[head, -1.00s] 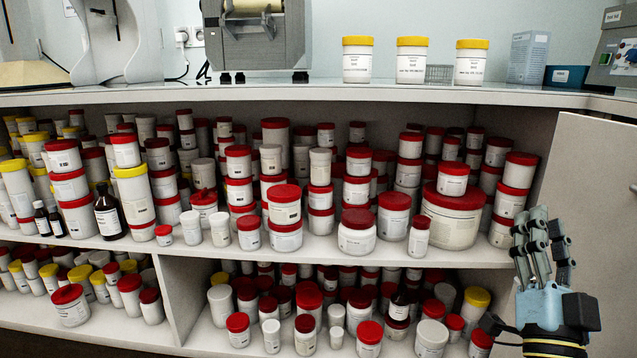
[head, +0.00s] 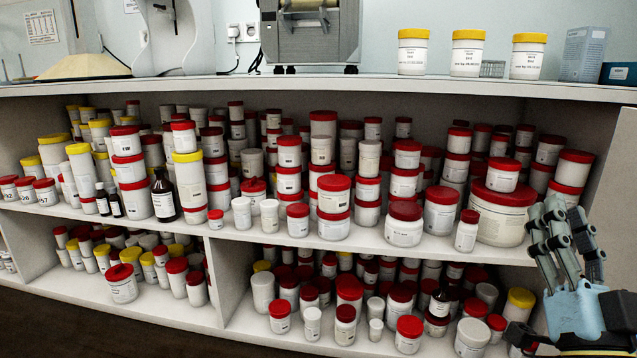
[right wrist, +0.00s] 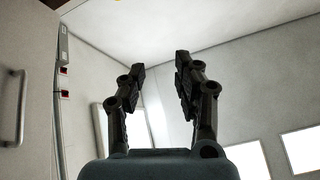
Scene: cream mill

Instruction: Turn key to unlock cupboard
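The cupboard (head: 395,88) stands open in the head view, its shelves full of jars. Part of a pale door panel (head: 617,195) shows at the right edge, swung open behind my right gripper. My right gripper (head: 556,212) is at the lower right, fingers pointing up, in front of the right end of the shelves. In the right wrist view its two fingers (right wrist: 160,75) stand apart with nothing between them. No key and no lock can be made out in either view. My left gripper is not in view.
Three yellow-lidded jars, the middle one (head: 468,52) among them, stand on the countertop. A brown bottle (head: 164,196) stands near the upper shelf's front edge. The right wrist view shows a pale panel with a handle (right wrist: 15,108) at left and bright wall panels.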

